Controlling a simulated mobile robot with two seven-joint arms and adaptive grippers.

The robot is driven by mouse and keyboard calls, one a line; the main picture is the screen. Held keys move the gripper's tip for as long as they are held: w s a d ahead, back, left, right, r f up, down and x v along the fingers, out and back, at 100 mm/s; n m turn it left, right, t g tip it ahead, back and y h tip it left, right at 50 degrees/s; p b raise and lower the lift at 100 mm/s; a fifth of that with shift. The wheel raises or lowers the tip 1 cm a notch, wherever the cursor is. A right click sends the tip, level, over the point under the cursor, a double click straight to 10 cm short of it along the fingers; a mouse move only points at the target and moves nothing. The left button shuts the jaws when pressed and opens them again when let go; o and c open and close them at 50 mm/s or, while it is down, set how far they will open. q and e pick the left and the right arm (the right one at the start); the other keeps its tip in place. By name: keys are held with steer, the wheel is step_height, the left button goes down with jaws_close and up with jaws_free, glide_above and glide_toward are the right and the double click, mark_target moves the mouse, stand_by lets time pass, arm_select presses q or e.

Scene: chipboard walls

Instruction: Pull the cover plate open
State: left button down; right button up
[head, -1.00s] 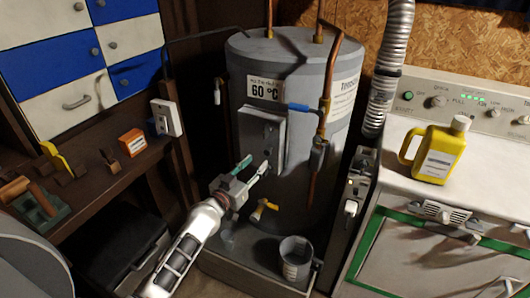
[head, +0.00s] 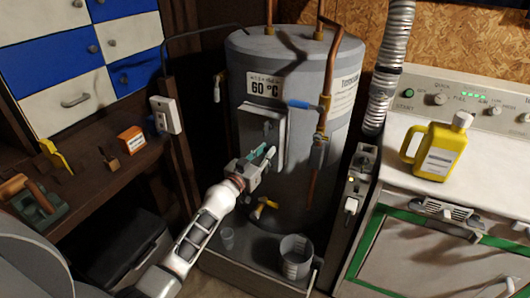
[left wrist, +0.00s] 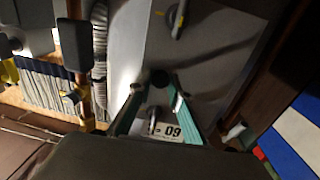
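The cover plate (head: 256,122) is a grey rectangular panel on the front of the grey water heater (head: 300,75), under the 60 °C label. A small grey handle (head: 267,128) stands on it. My left gripper (head: 265,153) is in front of the plate's lower part, its teal fingertips apart. In the left wrist view the fingers (left wrist: 160,88) also show a gap, with a dark round spot near the tips and the label upside down between them. I cannot tell whether the fingertips touch the plate. My right gripper is not in view.
A blue-handled valve and copper pipe (head: 325,110) run right of the plate. A workbench (head: 100,187) stands left, a white machine with a yellow jug (head: 436,150) right.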

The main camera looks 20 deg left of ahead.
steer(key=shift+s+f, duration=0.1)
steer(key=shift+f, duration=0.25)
